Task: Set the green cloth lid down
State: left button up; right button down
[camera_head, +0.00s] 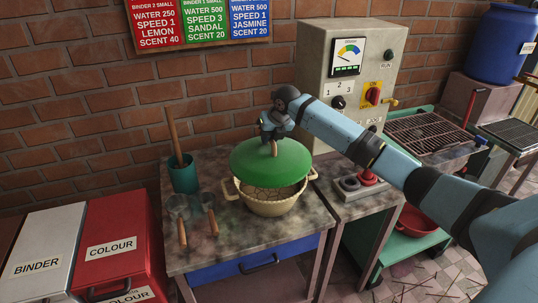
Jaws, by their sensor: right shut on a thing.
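The green lid (252,164) is round and domed, with a small wooden knob on top. My right gripper (273,146) is shut on the knob, from above. The lid is over a cream, two-handled basket-like pot (268,209). The pot's brownish contents show below the lid's front edge, so the lid does not close the pot at the front. The back of the pot's rim is hidden behind the lid. My left gripper is not in view.
A control box (345,75) is behind right. Buttons (349,183) sit right of the pot. The worktop's front is clear.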

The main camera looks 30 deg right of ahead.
aim_at(271, 149)
jog(key=shift+f, duration=3.35)
jog(key=shift+f, duration=0.1)
jog(key=c, duration=1.1)
grip_release()
jog(key=v, duration=1.2)
